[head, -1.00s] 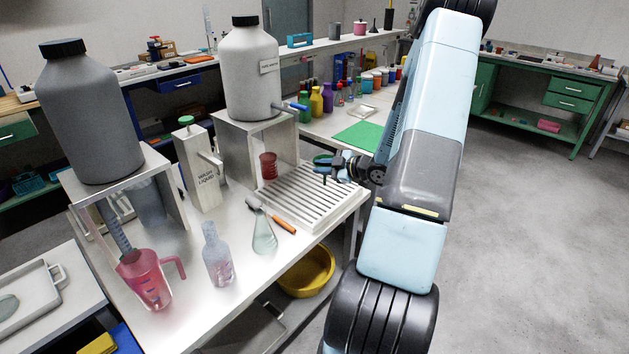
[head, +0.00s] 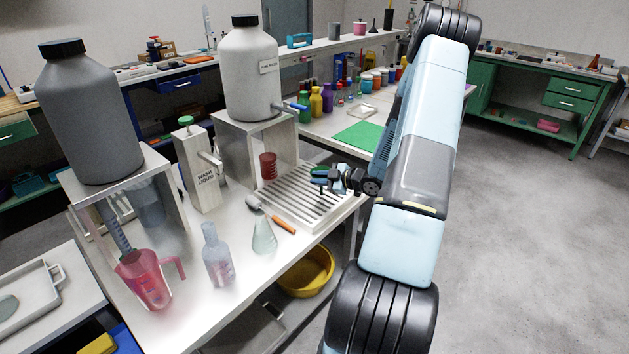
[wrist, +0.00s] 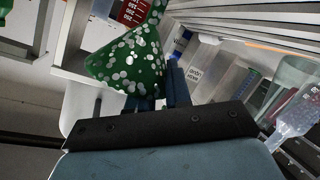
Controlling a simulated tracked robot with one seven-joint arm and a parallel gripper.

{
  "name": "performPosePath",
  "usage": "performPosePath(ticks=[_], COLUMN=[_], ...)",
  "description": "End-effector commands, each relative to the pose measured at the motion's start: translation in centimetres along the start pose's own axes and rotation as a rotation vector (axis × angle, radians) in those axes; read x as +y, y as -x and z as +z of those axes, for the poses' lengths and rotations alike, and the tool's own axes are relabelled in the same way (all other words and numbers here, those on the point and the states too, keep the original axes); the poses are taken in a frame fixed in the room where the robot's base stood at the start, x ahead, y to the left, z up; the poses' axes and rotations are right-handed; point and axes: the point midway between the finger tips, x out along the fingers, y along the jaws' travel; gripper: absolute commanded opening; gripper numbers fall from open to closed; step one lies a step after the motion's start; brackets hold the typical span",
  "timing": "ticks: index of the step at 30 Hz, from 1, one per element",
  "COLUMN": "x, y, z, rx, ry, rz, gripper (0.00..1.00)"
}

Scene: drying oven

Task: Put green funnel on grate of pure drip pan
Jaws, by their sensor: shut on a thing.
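My gripper (head: 325,179) is shut on the green funnel. In the wrist view the green funnel (wrist: 128,62) is green with pale dots, its wide mouth toward lower left, beside the blue fingers (wrist: 176,84). In the head view only a small green bit of it shows at the fingers. The drip pan's slatted grate (head: 292,205) lies on the bench, and my gripper appears over its right part. The slats (wrist: 240,14) also show in the wrist view. I cannot tell whether the funnel touches the grate. The grate looks bare.
A red beaker (head: 268,166) stands behind the grate, under the stand with the white canister (head: 247,80). A wash liquid dispenser (head: 199,172) stands to the left.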

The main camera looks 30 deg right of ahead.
Motion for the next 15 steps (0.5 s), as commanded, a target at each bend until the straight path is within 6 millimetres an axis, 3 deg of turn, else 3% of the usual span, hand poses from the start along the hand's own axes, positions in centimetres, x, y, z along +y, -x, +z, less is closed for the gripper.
performPosePath(ticks=[2,3,9,11,15], x=[-0.10,-0.07,-0.08,-0.09,-0.09], y=[-0.05,-0.04,-0.06,-0.06,-0.07], z=[0.09,0.07,0.04,0.04,0.02], rx=[0.000,0.000,0.000,0.000,0.001], ry=[-0.001,0.000,0.000,0.000,0.000], rz=[0.000,0.000,-0.001,-0.001,-0.001], gripper=[0.00,0.22,0.42,0.46,0.46])
